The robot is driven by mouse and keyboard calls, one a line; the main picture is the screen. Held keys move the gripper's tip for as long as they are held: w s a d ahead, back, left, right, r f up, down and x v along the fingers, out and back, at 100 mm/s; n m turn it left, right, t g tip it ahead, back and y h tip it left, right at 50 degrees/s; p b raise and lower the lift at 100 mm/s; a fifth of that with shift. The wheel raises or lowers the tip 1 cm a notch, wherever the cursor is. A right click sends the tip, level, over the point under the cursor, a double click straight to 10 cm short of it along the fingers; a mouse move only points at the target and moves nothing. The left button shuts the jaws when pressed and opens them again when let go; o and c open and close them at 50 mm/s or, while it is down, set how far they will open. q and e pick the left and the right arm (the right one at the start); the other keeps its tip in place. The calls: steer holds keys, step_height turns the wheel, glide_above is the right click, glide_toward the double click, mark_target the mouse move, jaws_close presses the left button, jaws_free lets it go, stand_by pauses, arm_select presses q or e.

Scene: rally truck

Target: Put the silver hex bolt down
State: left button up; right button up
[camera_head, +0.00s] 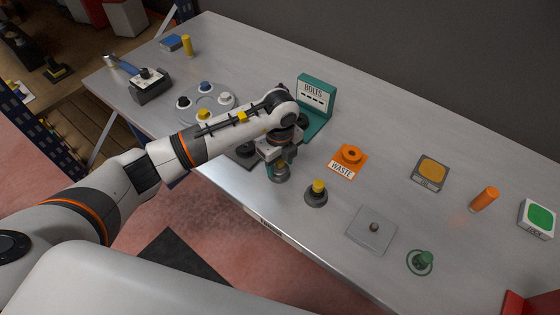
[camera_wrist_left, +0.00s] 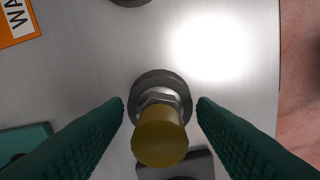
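A silver hex part (camera_wrist_left: 159,97), apparently the silver hex bolt, shows between that cylinder and the dark round holder (camera_wrist_left: 162,80). The holder rests on the table. My right gripper is not in view.
A yellow-topped piece in a dark base (camera_head: 316,196) and an orange WASTE holder (camera_head: 348,160) stand to the right. A green BOLTS stand (camera_head: 316,98) is just behind. A grey round tray (camera_head: 207,118) with several pieces lies left. A grey plate (camera_head: 371,231) lies front right.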

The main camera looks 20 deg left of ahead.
arm_select(q)
steer(key=shift+r, duration=0.35)
steer(key=shift+w+r, duration=0.1)
steer(key=shift+r, duration=0.25)
step_height(320, 180, up, 11)
steer(key=b, duration=0.2)
steer(key=shift+b, duration=0.35)
